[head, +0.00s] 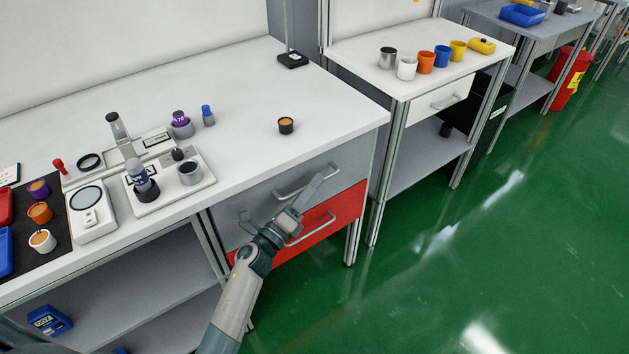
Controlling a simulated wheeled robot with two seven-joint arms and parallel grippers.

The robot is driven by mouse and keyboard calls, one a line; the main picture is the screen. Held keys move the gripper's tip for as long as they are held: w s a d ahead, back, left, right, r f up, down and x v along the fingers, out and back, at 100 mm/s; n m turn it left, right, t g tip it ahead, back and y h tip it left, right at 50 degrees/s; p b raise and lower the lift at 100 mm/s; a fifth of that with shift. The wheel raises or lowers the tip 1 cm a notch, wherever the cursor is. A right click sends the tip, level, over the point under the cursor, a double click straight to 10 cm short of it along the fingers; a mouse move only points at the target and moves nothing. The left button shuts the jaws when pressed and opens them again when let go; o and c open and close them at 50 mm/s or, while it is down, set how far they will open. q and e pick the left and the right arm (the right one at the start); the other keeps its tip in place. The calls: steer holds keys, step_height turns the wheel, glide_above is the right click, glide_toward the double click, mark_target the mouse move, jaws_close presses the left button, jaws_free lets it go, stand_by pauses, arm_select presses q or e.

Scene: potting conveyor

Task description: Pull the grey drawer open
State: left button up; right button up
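The grey drawer (350,158) is the upper one under the right end of the long white bench. It looks shut, with its front about in line with the red drawer (345,208) below it. Its bar handle (287,195) runs across the front. My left gripper (312,188) is in front of the drawers, with its fingers at or just in front of the grey drawer's handle. Contact with the handle cannot be told, nor can the finger gap. The gripper and wrist hide part of both fronts. My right gripper is not in view.
The red drawer's handle (311,231) is close below my gripper. A small dark cup with orange contents (286,125) stands on the bench top (250,90) above. A second table (440,72) with cups and a white drawer stands to the right. The green floor (450,250) in front is clear.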

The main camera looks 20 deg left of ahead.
arm_select(q)
steer(key=shift+w+d+r, duration=0.15)
steer(key=shift+w, duration=0.4)
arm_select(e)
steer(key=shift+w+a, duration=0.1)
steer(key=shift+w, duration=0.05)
arm_select(q)
steer(key=shift+c, duration=0.7)
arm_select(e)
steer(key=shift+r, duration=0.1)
arm_select(q)
jaws_close()
steer(key=shift+s, duration=0.1)
